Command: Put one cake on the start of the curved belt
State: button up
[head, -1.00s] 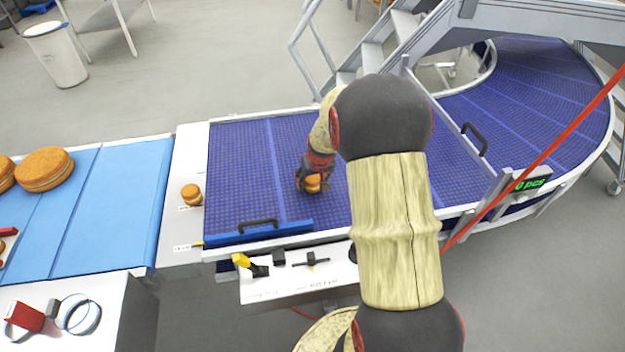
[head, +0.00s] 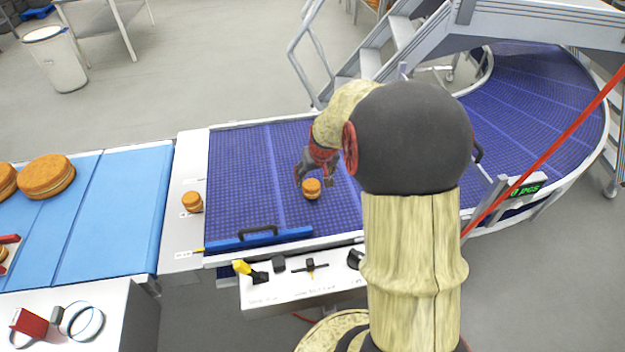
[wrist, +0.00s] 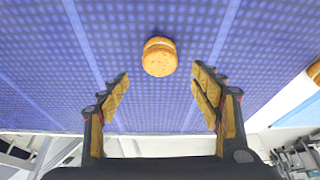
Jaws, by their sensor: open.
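A small round filled cake (head: 311,188) rests on the dark blue mesh belt (head: 240,165), on the straight part at the start of the curved belt. The cake also shows in the wrist view (wrist: 159,58), beyond my fingertips and between their lines. My gripper (head: 314,180) is open and empty just behind and above the cake in the head view; in the wrist view its two fingers (wrist: 160,85) are spread wide and apart from it. A second small cake (head: 192,202) sits on the white plate left of the belt.
Large cakes (head: 47,177) lie on the light blue belt (head: 120,200) at left. A blue bar with a black handle (head: 258,233) lies along the front belt edge. A tool shelf (head: 300,285) is in front. Metal stairs (head: 400,50) stand behind.

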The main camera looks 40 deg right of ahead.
jog(key=s+a+r+n, duration=0.2)
jog(key=s+a+r, duration=0.2)
jog(key=a+r, duration=1.1)
jog(key=s+a+r+n+y, duration=0.1)
jog(key=s+a+r, duration=0.1)
jog(key=s+a, duration=0.5)
jog(key=s+a+r+n+t+y, duration=0.1)
jog(key=s+a+r+n, duration=0.1)
jog(key=s+a, duration=0.5)
jog(key=shift+s+a+r+t, duration=0.2)
jog(key=shift+a+r+t, duration=0.1)
jog(key=shift+a+r, duration=0.05)
